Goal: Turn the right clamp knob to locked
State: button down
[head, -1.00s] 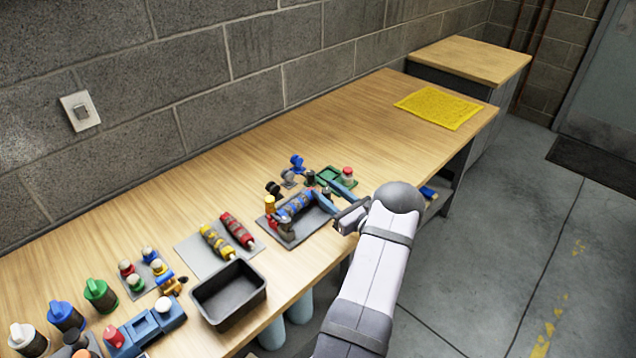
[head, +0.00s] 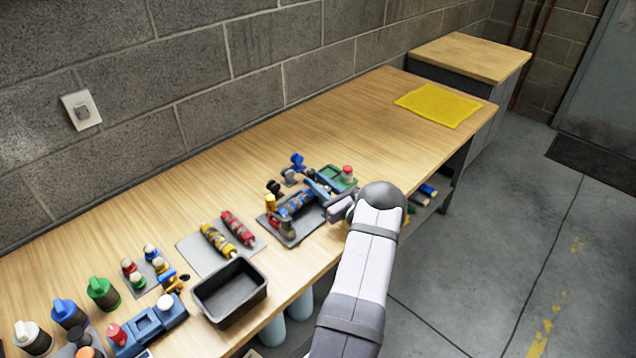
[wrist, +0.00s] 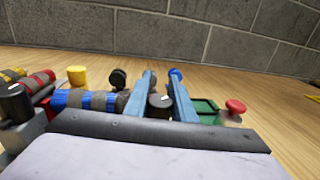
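The right clamp knob (wrist: 160,104) is dark with a white mark on top, at the right end of a blue banded roller (wrist: 88,101). My gripper (wrist: 162,76) is open, its blue fingers on either side of this knob in the wrist view, with slim gaps visible. I cannot tell how deep they reach around it. A matching left knob (wrist: 15,102) stands at the roller's other end. In the head view, the roller (head: 297,204) lies in a grey holder (head: 290,238), and my gripper (head: 318,183) hides the right knob. No lock marking is readable.
Behind the holder stand yellow, black and blue (head: 297,161) knobs. A green tray (head: 328,171) with a red button (head: 347,172) is close right of my fingers. Left are a pad with yellow and red rollers (head: 237,228) and a black bin (head: 230,290). The bench's far right is mostly clear.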

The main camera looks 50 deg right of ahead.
jog(key=c, duration=2.5)
grip_release()
jog(key=shift+f+n+y+b, duration=0.25)
jog(key=shift+y+b, duration=0.25)
jog(key=shift+b, duration=0.3)
jog(key=shift+c, duration=0.2)
jog(key=shift+a+f+n+y+b, duration=0.15)
jog(key=shift+n+y+b, duration=0.45)
jog(key=shift+b, duration=0.6)
jog(key=n+y+b, duration=0.1)
jog(key=b, duration=0.1)
jog(key=n+y+b, duration=0.1)
jog(key=y+b, duration=0.1)
jog(key=shift+a+f+b, duration=0.1)
jog(key=shift+a+b, duration=0.25)
jog(key=n+y+b, duration=0.1)
jog(key=b, duration=0.1)
jog(key=n+g+y+b, duration=0.1)
jog(key=y+b, duration=0.1)
jog(key=a+n+y+b, duration=0.1)
jog(key=b, duration=0.1)
jog(key=shift+s+r+g+y, duration=0.2)
jog(key=shift+r+g+y, duration=0.1)
jog(key=shift+y, duration=0.1)
jog(key=shift+a+y+b, duration=0.1)
jog(key=shift+y+b, duration=0.2)
jog(key=shift+b, duration=0.1)
jog(key=shift+a+r+n+g+y+b, duration=0.1)
jog(key=shift+r+n+g+y+b, duration=0.05)
jog(key=shift+n+g+y+b, duration=0.4)
